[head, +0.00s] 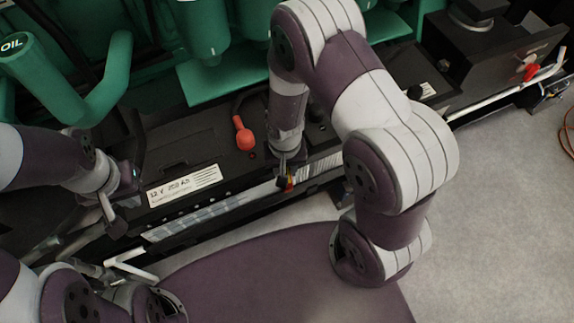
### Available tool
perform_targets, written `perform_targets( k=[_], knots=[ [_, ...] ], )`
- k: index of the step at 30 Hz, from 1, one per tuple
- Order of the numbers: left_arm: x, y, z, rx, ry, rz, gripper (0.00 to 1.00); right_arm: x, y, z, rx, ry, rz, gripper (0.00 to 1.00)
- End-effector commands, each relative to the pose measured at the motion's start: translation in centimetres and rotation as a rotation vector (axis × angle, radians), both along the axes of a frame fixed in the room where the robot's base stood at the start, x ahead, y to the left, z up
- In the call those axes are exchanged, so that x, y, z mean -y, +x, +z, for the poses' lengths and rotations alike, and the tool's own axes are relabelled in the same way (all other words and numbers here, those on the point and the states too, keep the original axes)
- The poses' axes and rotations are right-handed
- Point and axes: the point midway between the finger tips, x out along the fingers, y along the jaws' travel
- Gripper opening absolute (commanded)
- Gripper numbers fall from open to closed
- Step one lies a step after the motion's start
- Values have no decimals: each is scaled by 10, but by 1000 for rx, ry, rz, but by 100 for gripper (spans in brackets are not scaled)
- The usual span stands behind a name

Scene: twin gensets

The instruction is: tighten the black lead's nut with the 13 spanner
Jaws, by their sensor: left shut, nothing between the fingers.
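The black battery (185,150) lies along the front of the green engine, with a white 12 V label on its front. A red terminal boot (243,135) stands on its top. My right gripper (285,180) points down at the battery's front edge, right of the red boot. A small red and yellow piece (290,184) shows at its fingertips; I cannot tell whether it is held or part of the spanner. My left gripper (115,225) is shut and empty, left of the label. The black lead's nut and the spanner cannot be made out; my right arm covers much of that area.
The green engine (215,80) and an oil pipe (25,55) rise behind the battery. A pale rail (215,208) runs along its front. A dark box with a red switch (530,70) stands at upper right.

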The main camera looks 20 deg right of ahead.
Motion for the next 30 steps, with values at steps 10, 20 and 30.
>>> perform_targets(
  k=[10, 20, 30],
  knots=[
    [0, 0, 6, 0, 0, 0, 0, -21, 8, 1, 2, 1, -150, 0],
    [0, 0, 6, 0, 0, 0, 0, -24, 9, 1, 4, 2, -172, 0],
    [0, 0, 10, 0, 0, 0, 0, -42, 18, 1, 4, 2, -312, 0]
  ],
)
